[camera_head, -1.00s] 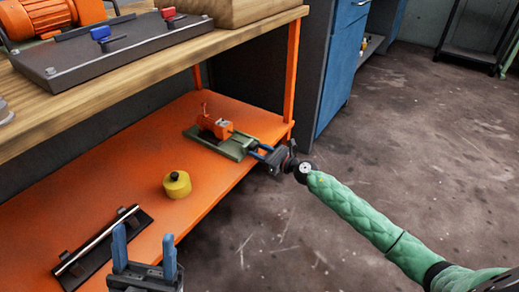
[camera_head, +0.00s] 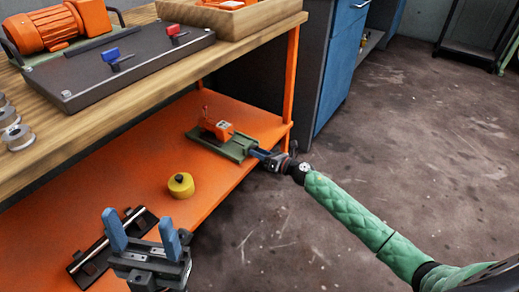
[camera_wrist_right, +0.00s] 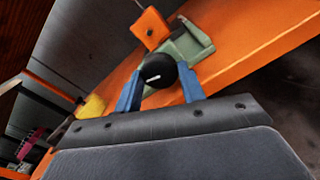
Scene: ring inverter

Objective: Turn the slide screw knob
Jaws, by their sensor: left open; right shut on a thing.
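The slide screw device has a green base (camera_head: 238,147) and an orange block (camera_head: 217,129), and sits on the orange lower shelf. In the right wrist view, its round black knob (camera_wrist_right: 159,71) with a white mark lies between the blue fingers of my right gripper (camera_wrist_right: 160,90). My right gripper (camera_head: 262,154) is shut on the knob at the device's near right end. In the head view the knob is hidden by the fingers. My left gripper (camera_head: 142,236) is open and empty, with its blue fingers pointing up, low in the head view near the shelf's front edge.
A yellow round object (camera_head: 181,186) and a dark rail with a silver rod (camera_head: 110,243) lie on the orange shelf (camera_head: 150,170). The wooden tabletop (camera_head: 100,125) overhangs the shelf. A blue cabinet (camera_head: 343,65) stands behind at right. The floor at right is clear.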

